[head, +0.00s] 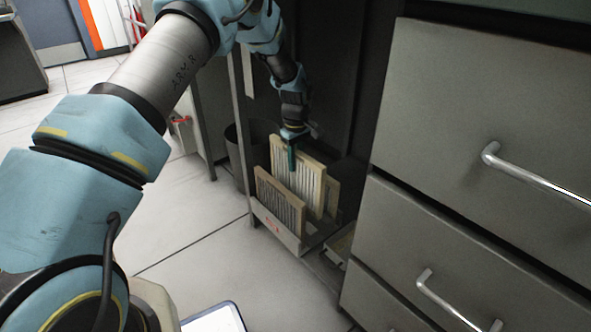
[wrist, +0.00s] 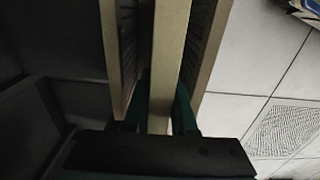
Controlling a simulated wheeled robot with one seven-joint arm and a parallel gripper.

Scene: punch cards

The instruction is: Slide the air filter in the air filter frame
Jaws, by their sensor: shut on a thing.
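My gripper (head: 292,160) points down and is shut on the top edge of a pleated air filter (head: 312,186) with a pale wooden rim. In the wrist view its green fingers (wrist: 166,108) clasp that filter's rim (wrist: 172,45) from both sides. The held filter stands upright and higher than its neighbours, between a front filter (head: 280,206) and a rear filter (head: 333,192). The grey air filter frame (head: 283,235), with a red mark on its front, lies under them. The held filter's lower edge is hidden behind the front filter, so its depth in the frame cannot be told.
A grey drawer unit (head: 470,140) with metal handles is close on the right. A dark bin (head: 243,150) stands behind left.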

